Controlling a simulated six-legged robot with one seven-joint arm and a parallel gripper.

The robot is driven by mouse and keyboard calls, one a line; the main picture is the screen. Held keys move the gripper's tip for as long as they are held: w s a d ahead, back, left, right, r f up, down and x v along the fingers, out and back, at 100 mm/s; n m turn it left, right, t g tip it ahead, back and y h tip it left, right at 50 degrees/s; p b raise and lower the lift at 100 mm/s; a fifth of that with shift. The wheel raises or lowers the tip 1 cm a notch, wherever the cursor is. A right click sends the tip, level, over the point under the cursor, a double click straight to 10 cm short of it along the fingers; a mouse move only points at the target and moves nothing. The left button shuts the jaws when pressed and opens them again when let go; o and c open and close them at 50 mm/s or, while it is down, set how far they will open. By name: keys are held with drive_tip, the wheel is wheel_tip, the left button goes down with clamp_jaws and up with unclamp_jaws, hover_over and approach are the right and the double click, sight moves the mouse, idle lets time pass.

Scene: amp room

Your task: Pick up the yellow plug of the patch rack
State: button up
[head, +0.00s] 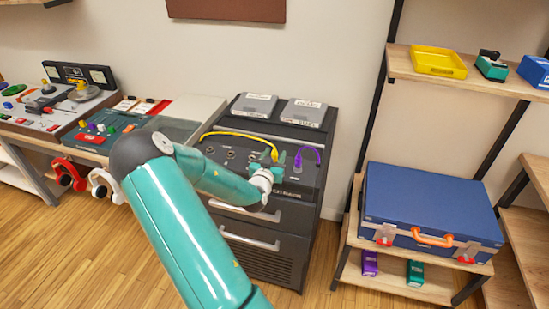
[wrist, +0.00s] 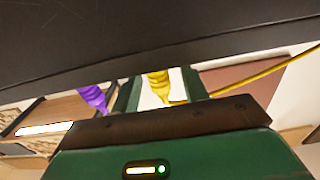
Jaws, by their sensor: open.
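The patch rack (head: 222,165) is a dark sloped panel on a black drawer cabinet. Its yellow plug (head: 274,153) stands at the end of a yellow cable (head: 240,134) that arches from the panel's left. My gripper (head: 275,159) is at the panel with its fingers apart. In the wrist view the ribbed yellow plug (wrist: 158,86) shows between the two green fingers, with light gaps beside it. Its upper end meets the dark panel edge. I cannot tell if a finger touches it. The purple plug (head: 297,160) is just right of my gripper; it also shows in the wrist view (wrist: 93,97).
Two grey boxes (head: 254,105) lie on the cabinet top behind the panel. A table with controllers (head: 100,130) stands at left, with headphones hanging below. A shelf with a blue case (head: 430,208) stands at right. Wooden floor is open in front.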

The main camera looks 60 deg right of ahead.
drive_tip(key=shift+d, duration=0.25)
clamp_jaws()
drive_tip(key=shift+r, duration=0.1)
